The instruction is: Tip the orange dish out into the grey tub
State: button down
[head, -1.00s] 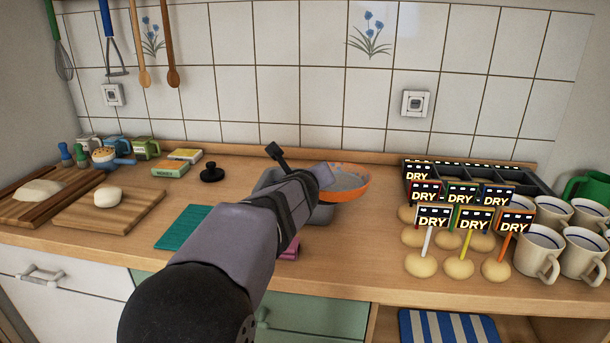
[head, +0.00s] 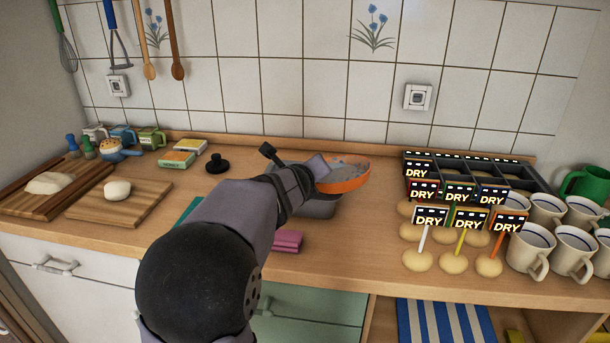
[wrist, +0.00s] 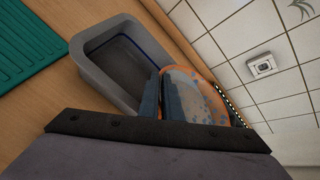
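The orange dish (head: 346,184) is raised above the counter, at the right rear of the grey tub (head: 322,209), and is tilted. Its pale inside with blue-grey patches shows in the wrist view (wrist: 196,88). My gripper (wrist: 164,98) is shut on the dish's rim, with a finger on either side of the wall. The tub stands on the counter, and the wrist view shows its open top (wrist: 90,52) beside the dish. The visible part of its inside looks bare, with a blue line along the wall. My arm hides part of the tub in the head view.
A teal ribbed mat (wrist: 28,40) lies left of the tub and a pink block (head: 288,241) in front. Round lumps with DRY signs (head: 430,217), a dark divided tray (head: 520,175) and mugs (head: 530,247) fill the right. The tiled wall (head: 285,85) stands close behind.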

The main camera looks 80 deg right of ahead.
jog(key=shift+r+p, duration=0.45)
jog(key=shift+p, duration=0.75)
jog(key=shift+w+n+g+p, duration=0.1)
jog(key=shift+n+g+p, duration=0.3)
jog(key=shift+p, duration=0.75)
jog(key=shift+f+y+p, duration=0.1)
jog(key=shift+y+p, duration=0.2)
jog(key=shift+p, duration=0.7)
jog(key=shift+f, duration=0.15)
jog(key=shift+w+n+g+p, duration=0.1)
jog(key=shift+n+g+p, duration=0.3)
jog(key=shift+p, duration=0.65)
jog(key=p, duration=0.4)
jog(key=shift+w+d+n+g+y, duration=0.1)
jog(key=shift+n+g+y, duration=0.2)
jog(key=shift+g, duration=0.1)
jog(key=shift+f+p, duration=0.15)
jog(key=shift+p, duration=0.35)
jog(key=shift+w+r+n+g+p, duration=0.1)
jog(key=shift+r+n+g+p, duration=0.25)
jog(key=shift+p, duration=0.9)
jog(key=p, duration=0.3)
jog(key=shift+w+f+n+g+y, duration=0.1)
jog(key=shift+f+n+g+y, duration=0.05)
jog(key=shift+n+g+y, duration=0.15)
